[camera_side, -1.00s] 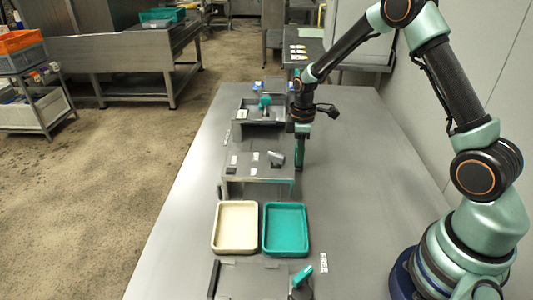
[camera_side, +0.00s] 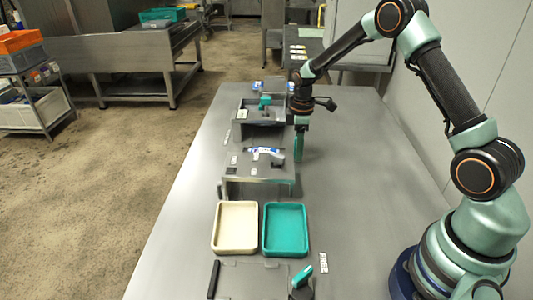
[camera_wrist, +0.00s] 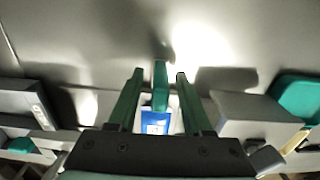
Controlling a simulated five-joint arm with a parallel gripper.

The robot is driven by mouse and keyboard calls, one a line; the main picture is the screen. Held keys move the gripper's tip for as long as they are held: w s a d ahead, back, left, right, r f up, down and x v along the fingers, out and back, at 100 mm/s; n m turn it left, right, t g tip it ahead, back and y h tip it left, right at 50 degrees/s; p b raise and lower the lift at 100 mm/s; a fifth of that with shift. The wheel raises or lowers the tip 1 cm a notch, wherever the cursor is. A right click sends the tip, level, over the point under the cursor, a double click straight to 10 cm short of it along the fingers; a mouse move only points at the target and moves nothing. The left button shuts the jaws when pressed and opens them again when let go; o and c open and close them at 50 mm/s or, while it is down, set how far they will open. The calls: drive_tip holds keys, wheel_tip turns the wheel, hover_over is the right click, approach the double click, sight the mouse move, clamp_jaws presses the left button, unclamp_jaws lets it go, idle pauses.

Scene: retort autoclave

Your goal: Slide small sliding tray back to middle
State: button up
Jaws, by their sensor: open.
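The small sliding tray cannot be told for certain. A grey fixture (camera_side: 233,187) stands in the middle of the table, with white labels and a blue-and-white piece (camera_side: 265,151) on its top. A blue-and-white piece (camera_wrist: 156,122) also shows between the fingers in the wrist view; I cannot tell if it is the same one. My gripper (camera_side: 300,150) points down just right of the fixture. In the wrist view my gripper (camera_wrist: 153,75) is open, its green fingers apart, with an upright teal part (camera_wrist: 160,80) between them. Contact cannot be told.
A grey box (camera_side: 241,108) with a teal handle (camera_side: 265,101) stands behind the fixture. A cream tray (camera_side: 215,230) and a teal tray (camera_side: 302,230) lie in front. Another grey unit with a teal lever (camera_side: 302,275) is nearest. The table right of these is mostly clear.

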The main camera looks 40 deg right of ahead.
wheel_tip(320, 180, up, 11)
drive_tip(key=shift+f, duration=0.1)
drive_tip(key=shift+r, duration=0.65)
drive_tip(key=shift+a+r, duration=0.1)
drive_tip(key=shift+r, duration=0.1)
drive_tip(key=s+a+r+m+t, duration=0.2)
drive_tip(key=s+a+r+m, duration=0.2)
drive_tip(key=s, duration=0.5)
drive_tip(key=s+a+r+m+t, duration=0.3)
drive_tip(key=s+a+r+m, duration=0.2)
drive_tip(key=s, duration=0.4)
drive_tip(key=shift+s+a+r+t, duration=0.3)
drive_tip(key=shift+a+r, duration=0.15)
drive_tip(key=shift+a, duration=0.4)
